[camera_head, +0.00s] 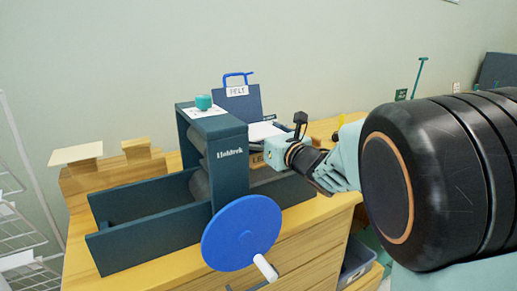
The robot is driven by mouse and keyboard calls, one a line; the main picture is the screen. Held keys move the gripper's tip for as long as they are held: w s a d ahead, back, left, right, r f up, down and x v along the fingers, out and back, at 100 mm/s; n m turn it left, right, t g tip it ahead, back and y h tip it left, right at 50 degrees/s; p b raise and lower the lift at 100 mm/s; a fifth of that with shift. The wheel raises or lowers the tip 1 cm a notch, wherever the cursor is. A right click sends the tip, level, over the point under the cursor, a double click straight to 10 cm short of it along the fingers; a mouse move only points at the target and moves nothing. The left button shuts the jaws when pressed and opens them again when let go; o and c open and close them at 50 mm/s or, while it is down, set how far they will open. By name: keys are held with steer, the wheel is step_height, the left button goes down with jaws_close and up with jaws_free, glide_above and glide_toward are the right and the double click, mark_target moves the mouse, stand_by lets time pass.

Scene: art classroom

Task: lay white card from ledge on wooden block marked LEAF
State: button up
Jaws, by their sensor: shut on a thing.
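A white card (262,131) shows behind the press, just left of my gripper, over the wooden block. My gripper (272,150) is shut on the white card, though its fingertips are mostly hidden behind the press frame. A wooden block (257,160) with dark letters, partly hidden, lies just below and left of my gripper; I can read only the start of its marking. Whether the card touches the block cannot be told. A wooden stepped ledge (110,178) at the left carries a cream flat piece (76,153) that overhangs its post.
A dark teal press (222,178) marked Holdtrek, with a blue wheel (241,233) and white handle, fills the middle front of the wooden cabinet (318,232). A green-capped knob (203,102) tops it. A blue board (240,104) labelled FELT stands behind. A wire rack (20,215) is at left.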

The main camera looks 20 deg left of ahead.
steer(key=shift+f+b, duration=0.4)
steer(key=shift+f, duration=1.7)
steer(key=shift+f, duration=0.2)
steer(key=o, duration=0.6)
steer(key=shift+r, duration=0.1)
steer(key=shift+c, duration=0.2)
steer(key=shift+r, duration=0.1)
steer(key=shift+d, duration=0.15)
steer(key=v, duration=1.1)
steer(key=shift+s+d, duration=0.25)
steer(key=shift+s, duration=0.05)
